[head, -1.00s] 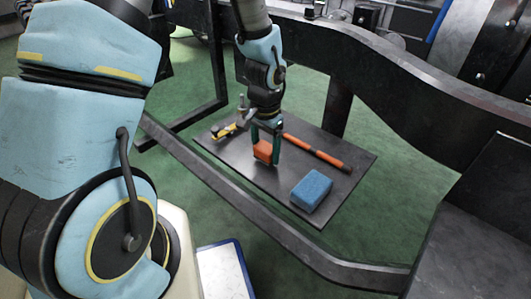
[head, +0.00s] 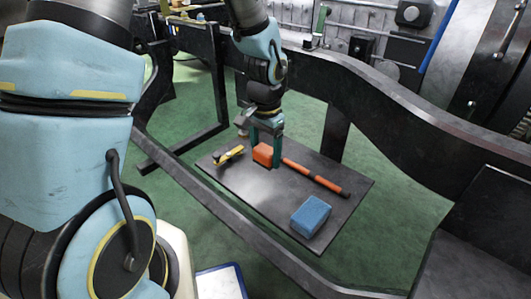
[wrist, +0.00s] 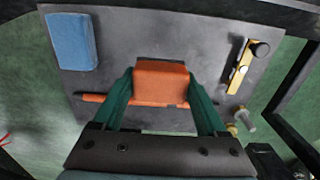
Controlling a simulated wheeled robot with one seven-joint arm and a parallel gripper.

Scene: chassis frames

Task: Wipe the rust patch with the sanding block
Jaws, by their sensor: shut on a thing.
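My gripper (head: 266,152) is shut on an orange block (head: 262,156), which I take to be the sanding block. In the wrist view the block (wrist: 161,82) sits between the two green fingers of my gripper (wrist: 160,92). It is held above the dark flat panel (head: 265,205), near the panel's far side. I cannot make out a rust patch in either view.
A blue block (head: 311,215) lies on the panel at the right. An orange and black rod (head: 315,177) and a yellow and black tool (head: 229,156) lie there too. Dark chassis rails (head: 395,105) surround the panel.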

